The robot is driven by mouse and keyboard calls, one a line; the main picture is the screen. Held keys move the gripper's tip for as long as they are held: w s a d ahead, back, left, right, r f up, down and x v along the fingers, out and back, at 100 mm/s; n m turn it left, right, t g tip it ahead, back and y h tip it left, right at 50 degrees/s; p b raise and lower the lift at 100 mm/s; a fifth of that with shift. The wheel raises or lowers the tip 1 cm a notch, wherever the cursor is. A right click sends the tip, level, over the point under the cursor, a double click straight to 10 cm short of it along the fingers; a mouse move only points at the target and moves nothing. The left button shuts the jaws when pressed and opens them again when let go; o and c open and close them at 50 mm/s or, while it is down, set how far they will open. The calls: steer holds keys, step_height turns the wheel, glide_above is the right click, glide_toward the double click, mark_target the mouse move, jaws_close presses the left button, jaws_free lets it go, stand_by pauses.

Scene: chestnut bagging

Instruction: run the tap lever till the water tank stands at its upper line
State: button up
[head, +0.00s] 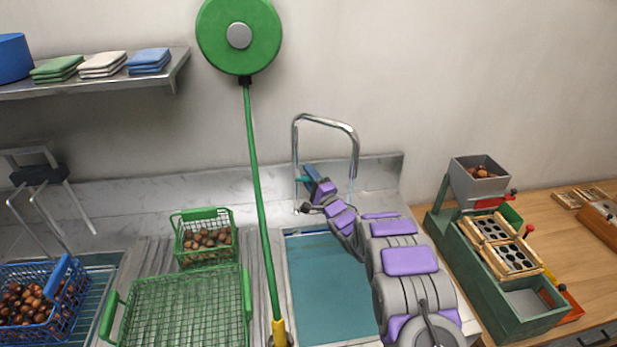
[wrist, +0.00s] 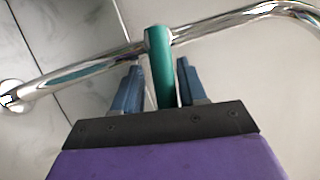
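The water tank (head: 328,285) is a sunken basin with teal water or a teal floor, at the centre of the head view. Its level against an upper line cannot be read. A chrome tap (head: 325,120) arches over its back edge. The green tap lever (wrist: 160,70) stands on the chrome pipe in the wrist view; its tip also shows in the head view (head: 301,179). My gripper (wrist: 158,82) has one blue finger on each side of the lever, with slim gaps. In the head view my gripper (head: 309,172) is beside the tap. I cannot make out running water.
A green basket of chestnuts (head: 205,257), an empty green basket (head: 180,310) and a blue basket (head: 70,305) lie left. A green machine (head: 505,300) stands right. Folded cloths (head: 103,62) sit on a shelf.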

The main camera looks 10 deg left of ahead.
steer(key=shift+d+r, duration=0.2)
steer(key=shift+d, duration=0.4)
steer(key=c, duration=0.5)
jaws_close()
steer(key=shift+a, duration=0.15)
steer(key=r+n+g+p, duration=0.1)
steer(key=n+p, duration=0.1)
steer(key=p, duration=0.3)
steer(key=shift+s+f, duration=0.1)
steer(key=shift+f, duration=0.05)
